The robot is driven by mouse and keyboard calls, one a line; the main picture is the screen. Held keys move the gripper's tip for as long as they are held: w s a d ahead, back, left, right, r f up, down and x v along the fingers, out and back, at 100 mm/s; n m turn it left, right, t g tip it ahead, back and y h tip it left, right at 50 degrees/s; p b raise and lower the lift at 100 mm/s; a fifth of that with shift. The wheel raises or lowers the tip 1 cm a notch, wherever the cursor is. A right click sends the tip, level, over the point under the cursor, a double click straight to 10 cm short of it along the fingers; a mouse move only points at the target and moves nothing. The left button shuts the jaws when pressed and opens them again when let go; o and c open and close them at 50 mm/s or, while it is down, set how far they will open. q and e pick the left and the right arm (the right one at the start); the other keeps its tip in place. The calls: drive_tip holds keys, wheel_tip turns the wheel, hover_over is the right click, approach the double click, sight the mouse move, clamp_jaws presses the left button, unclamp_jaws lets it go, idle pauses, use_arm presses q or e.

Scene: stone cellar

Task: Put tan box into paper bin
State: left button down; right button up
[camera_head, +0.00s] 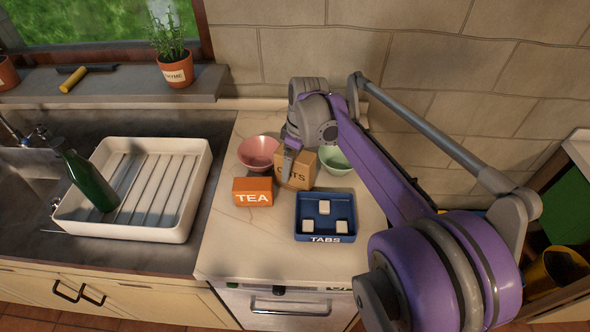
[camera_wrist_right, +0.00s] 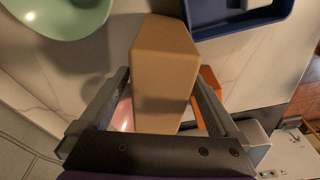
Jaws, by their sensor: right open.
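The tan box (camera_head: 299,172), with partly covered lettering ending in "TS", stands on the pale worktop between two bowls. My right gripper (camera_head: 287,163) is at the box from above; in the right wrist view the open fingers (camera_wrist_right: 162,78) lie one on each side of the box (camera_wrist_right: 165,62). Whether either finger touches it I cannot tell. No paper bin can be made out for certain; coloured edges at the lower right are mostly hidden behind my right arm. My left gripper is out of view.
An orange TEA box (camera_head: 252,192), a pink bowl (camera_head: 258,151), a green bowl (camera_head: 334,161) and a blue TABS tray (camera_head: 325,239) with white blocks crowd the tan box. A white drying rack (camera_head: 180,218) holding a green bottle (camera_head: 86,178) is left. The worktop's front is clear.

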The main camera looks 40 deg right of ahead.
drive_tip(key=shift+f, duration=0.25)
idle(0.4)
clamp_jaws()
idle(0.4)
